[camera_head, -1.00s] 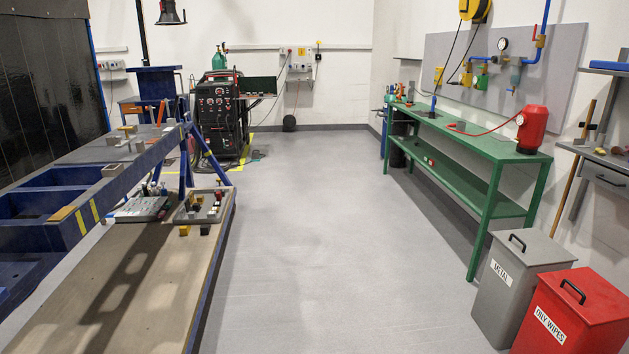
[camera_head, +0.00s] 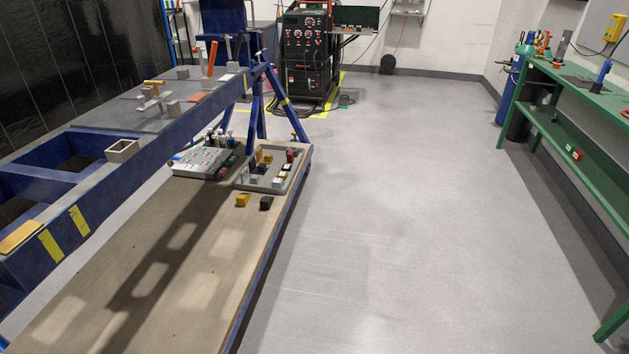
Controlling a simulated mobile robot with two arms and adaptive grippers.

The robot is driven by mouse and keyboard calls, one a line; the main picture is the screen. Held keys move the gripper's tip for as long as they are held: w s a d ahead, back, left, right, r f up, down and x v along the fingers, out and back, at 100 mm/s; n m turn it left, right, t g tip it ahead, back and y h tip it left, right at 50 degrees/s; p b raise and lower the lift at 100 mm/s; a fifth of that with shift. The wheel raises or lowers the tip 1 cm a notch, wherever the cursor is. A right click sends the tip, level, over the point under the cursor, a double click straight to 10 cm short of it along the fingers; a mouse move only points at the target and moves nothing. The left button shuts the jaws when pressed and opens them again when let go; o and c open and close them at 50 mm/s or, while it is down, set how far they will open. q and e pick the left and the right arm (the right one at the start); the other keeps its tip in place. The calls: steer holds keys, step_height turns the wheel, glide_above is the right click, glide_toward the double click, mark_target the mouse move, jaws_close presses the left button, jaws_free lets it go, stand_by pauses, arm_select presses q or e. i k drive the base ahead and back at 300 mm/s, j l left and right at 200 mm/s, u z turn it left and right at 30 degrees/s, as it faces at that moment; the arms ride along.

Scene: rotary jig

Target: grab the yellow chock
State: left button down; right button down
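A small yellow chock (camera_head: 243,200) sits on the wooden lower shelf (camera_head: 170,262), near its right edge. A black block (camera_head: 266,203) of similar size sits just right of it, apart by a small gap. Behind them on the shelf is a grey tray (camera_head: 242,183) holding several small parts, some of them yellowish, black, red and white. Neither of my grippers shows in the head view.
The blue jig frame (camera_head: 150,140) stands above and left of the shelf, with a grey block and clamps on top. A pale panel with bottles (camera_head: 204,160) lies beside the tray. The grey floor (camera_head: 400,220) is clear to the right, up to the green bench (camera_head: 570,150).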

mark_target(242, 199)
steer(key=i+u, duration=0.35)
steer(key=i+l+u, duration=0.35)
steer(key=i, duration=0.2)
steer(key=i+l+z, duration=0.1)
steer(key=i, duration=0.3)
steer(key=i+l, duration=0.15)
steer(key=i, duration=0.3)
steer(key=z, duration=0.05)
